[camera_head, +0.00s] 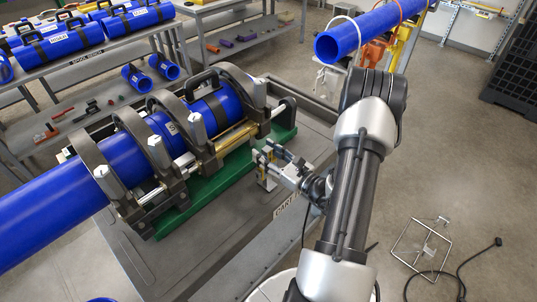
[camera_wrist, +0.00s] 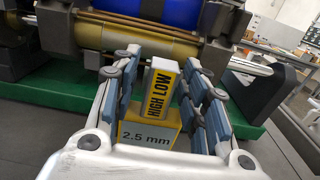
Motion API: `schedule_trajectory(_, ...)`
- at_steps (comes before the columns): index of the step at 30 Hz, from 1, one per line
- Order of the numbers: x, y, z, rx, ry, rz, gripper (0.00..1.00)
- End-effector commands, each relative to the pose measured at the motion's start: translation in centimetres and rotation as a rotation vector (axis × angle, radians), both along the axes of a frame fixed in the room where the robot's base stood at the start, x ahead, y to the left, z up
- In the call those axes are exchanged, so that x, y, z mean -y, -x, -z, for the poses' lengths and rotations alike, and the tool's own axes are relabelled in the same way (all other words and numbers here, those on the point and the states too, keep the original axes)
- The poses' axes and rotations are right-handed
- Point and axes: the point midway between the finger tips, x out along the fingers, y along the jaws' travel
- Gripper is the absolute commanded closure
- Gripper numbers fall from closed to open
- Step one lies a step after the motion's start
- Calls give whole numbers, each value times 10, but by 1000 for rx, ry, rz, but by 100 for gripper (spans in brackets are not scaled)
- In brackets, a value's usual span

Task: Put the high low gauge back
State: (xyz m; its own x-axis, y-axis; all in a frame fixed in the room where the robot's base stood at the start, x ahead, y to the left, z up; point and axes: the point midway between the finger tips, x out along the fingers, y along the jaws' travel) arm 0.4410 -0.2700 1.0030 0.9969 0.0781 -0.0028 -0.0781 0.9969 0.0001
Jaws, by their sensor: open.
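The high low gauge (camera_wrist: 160,78) is a small upright block with a yellow "HIGH LOW" label, in the middle of the wrist view. Below it is a yellow part with a grey face (camera_wrist: 146,136) reading "2.5 mm". My gripper (camera_wrist: 157,58) is open, with one finger on each side of the gauge. A gap shows on each side, so the fingers do not appear to press on it. In the head view my gripper (camera_head: 270,157) is at the cart's right part, beside the green base. The gauge shows there only as a small, partly hidden piece (camera_head: 267,182) below the fingers.
The fusion machine with its dark clamp rings (camera_head: 245,90) holds blue pipe (camera_head: 125,158) on a green base (camera_head: 215,183). The grey cart top (camera_head: 150,262) is bare in front. A blue pipe (camera_head: 365,30) is at upper right. A wire frame (camera_head: 420,250) lies on the floor.

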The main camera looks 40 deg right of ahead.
Motion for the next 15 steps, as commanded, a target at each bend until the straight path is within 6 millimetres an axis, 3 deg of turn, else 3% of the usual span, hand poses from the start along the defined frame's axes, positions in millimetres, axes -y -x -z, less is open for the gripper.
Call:
schedule_trajectory(5, 2, 9, -4, -1, -1, 5, 59)
schedule_trajectory(15, 8, 80, -5, -1, -2, 7, 59)
